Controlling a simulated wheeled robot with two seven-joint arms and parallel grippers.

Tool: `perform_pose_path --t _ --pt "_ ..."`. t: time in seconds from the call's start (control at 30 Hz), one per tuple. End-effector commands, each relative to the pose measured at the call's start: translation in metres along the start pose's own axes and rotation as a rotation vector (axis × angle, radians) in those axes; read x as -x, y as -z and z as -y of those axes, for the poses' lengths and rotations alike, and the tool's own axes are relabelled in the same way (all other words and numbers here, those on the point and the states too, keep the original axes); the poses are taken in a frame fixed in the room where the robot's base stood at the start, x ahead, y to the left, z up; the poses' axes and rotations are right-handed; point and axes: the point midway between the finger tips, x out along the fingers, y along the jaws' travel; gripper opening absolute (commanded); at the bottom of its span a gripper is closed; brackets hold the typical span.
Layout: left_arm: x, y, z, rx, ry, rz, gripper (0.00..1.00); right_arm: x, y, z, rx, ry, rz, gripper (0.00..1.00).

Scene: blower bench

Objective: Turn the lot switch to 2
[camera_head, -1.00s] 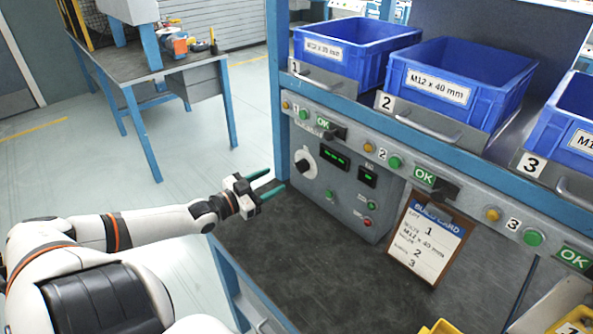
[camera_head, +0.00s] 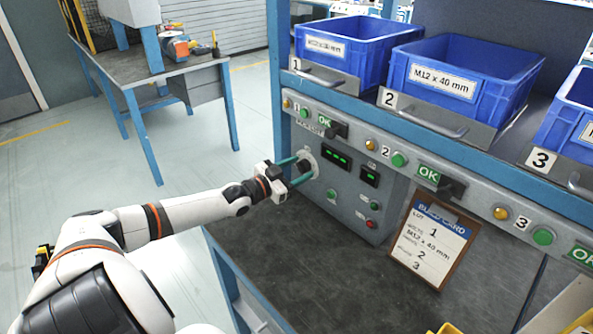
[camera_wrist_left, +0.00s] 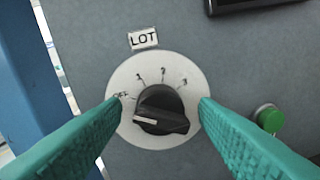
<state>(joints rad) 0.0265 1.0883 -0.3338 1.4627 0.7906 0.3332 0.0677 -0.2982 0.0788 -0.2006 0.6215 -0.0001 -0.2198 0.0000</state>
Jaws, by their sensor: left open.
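The lot switch (camera_head: 306,162) is a black knob on a round white dial, on the grey control box. In the left wrist view the knob (camera_wrist_left: 162,112) sits under a "LOT" label (camera_wrist_left: 143,38). The dial has marks 1, 2 and 3 along its top and a less legible mark at the left. The knob's white pointer line is towards the left, below that left mark. My left gripper (camera_head: 301,171) is open, its two green fingers on either side of the dial. The fingers look apart from the knob. My right gripper is not in view.
The box also has green displays (camera_head: 337,157), a green button (camera_head: 331,194) and a red button (camera_head: 372,223). A build card (camera_head: 431,243) leans to the right, reading lot 1. Blue bins (camera_head: 462,82) stand on the shelf above. The dark bench top (camera_head: 300,255) in front is mostly clear.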

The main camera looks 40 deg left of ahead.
Motion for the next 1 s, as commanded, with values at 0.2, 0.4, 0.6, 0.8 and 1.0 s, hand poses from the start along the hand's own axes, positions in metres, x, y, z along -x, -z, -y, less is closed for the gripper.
perform_pose_path --t 0.2,0.4,0.6,0.8,1.0 --pt "0.000 0.000 0.000 0.000 0.000 0.000 0.47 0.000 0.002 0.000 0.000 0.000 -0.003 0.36" --pt "0.000 0.000 0.000 0.000 -0.001 0.000 0.14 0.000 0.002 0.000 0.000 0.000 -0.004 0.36" --pt "0.000 -0.001 -0.001 -0.009 -0.001 0.000 0.12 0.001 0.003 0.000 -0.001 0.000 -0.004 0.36" --pt "0.000 -0.002 -0.002 -0.067 -0.002 -0.004 0.12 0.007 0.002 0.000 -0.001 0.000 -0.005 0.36" --pt "0.000 -0.004 -0.002 -0.199 0.000 -0.014 0.12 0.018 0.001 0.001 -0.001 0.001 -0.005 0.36"
